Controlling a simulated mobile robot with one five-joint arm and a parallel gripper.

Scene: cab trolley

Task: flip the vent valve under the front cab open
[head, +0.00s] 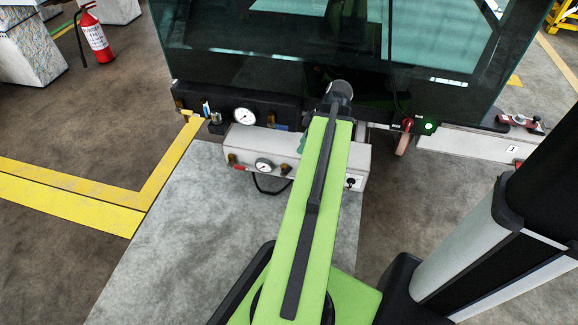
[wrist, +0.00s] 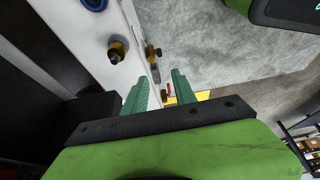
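The front cab (head: 330,45) is a dark glass box at the top of the head view. Under it, a white panel box (head: 325,158) carries a gauge (head: 263,165), a small red handle (head: 233,159) and a brass fitting (head: 286,169). I cannot tell for sure which fitting is the vent valve. In the wrist view, my gripper (wrist: 160,88) has two teal fingers apart with nothing between them. A small red lever (wrist: 168,89) shows beyond the gap. A brass fitting (wrist: 117,50) on the white panel is left of the fingers. My arm hides most of the gripper in the head view.
A dark beam holds another gauge (head: 244,117) and a blue-topped fitting (head: 206,108). A red knob (head: 407,124) and green plate (head: 426,126) are right of my arm. A fire extinguisher (head: 95,36) stands far left. The grey floor plate (head: 215,240) is clear.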

